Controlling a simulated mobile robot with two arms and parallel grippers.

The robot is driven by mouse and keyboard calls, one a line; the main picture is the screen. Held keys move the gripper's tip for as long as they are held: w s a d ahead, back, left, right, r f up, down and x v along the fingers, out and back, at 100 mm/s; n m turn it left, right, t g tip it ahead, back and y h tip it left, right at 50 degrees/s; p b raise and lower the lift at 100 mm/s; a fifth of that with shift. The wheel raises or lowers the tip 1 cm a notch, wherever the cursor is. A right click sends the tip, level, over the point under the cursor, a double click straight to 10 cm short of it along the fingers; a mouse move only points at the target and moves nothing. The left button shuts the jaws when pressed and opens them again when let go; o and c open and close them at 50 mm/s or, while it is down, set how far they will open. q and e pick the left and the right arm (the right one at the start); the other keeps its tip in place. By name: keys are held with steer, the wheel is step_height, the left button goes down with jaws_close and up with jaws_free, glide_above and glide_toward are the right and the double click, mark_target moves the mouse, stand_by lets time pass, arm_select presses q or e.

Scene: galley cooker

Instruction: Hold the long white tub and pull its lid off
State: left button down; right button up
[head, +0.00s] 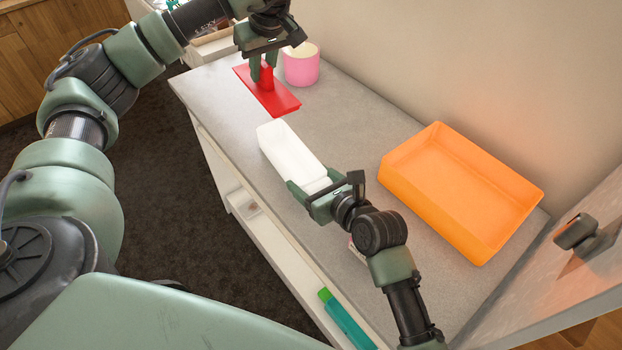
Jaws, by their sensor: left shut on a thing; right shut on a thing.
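The long white tub (287,150) is upright on the grey counter, with no lid on it. My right gripper (313,186) is shut on its near end. The red lid (281,102), a flat long plate with a raised handle, is apart from the tub, beyond its far end. My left gripper (262,76) is shut on the lid's handle. I cannot tell whether the lid touches the counter or hangs just above it.
A pink cup (301,66) stands close to the right of the lid. A large orange tray (462,190) lies to the right, near the wall. A green and teal object (345,318) is below the counter's front edge. The counter (352,124) is clear between cup and tray.

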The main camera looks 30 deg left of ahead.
steer(key=o, duration=1.5)
steer(key=v, duration=1.2)
steer(key=shift+s+f, duration=0.1)
